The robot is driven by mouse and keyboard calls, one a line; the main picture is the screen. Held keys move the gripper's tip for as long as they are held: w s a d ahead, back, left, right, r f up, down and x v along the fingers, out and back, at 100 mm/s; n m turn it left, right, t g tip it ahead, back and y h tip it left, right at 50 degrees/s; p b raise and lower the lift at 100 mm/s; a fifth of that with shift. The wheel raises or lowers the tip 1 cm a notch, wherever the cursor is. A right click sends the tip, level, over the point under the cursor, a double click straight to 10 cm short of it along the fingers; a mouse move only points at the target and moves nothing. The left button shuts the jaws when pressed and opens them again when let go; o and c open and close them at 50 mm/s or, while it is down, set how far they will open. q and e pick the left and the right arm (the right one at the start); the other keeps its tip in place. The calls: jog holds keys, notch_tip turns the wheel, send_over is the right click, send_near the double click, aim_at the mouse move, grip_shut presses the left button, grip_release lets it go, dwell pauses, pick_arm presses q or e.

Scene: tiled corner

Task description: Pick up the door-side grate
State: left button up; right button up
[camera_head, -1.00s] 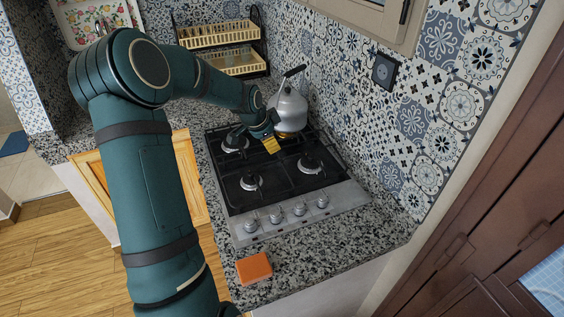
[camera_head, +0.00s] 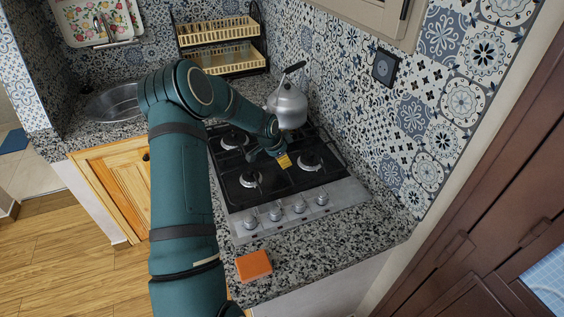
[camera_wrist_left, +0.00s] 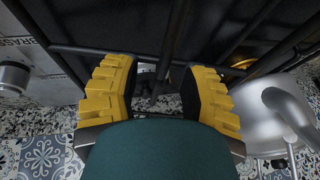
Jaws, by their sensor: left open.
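The black door-side grate (camera_head: 281,184) lies on the hob, over the burners nearer the knobs. My left gripper (camera_head: 284,161) is over the hob, at the inner side of this grate and close to its bars. In the left wrist view my left gripper (camera_wrist_left: 157,80) is open, with its two yellow-padded fingers apart. Dark grate bars (camera_wrist_left: 176,35) run across and between the fingers in that view; I cannot tell whether the fingers touch them. My arm hides part of the hob's left side. My right gripper is not in view.
A silver kettle (camera_head: 289,105) stands at the hob's back right, close to my gripper; it also shows in the wrist view (camera_wrist_left: 262,118). Knobs (camera_head: 275,214) line the front. An orange sponge (camera_head: 253,266) lies on the granite counter. The tiled wall (camera_head: 375,125) bounds the right.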

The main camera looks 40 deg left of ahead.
pick_arm(q)
grip_shut()
jog(key=shift+r, duration=0.2)
dwell(0.3)
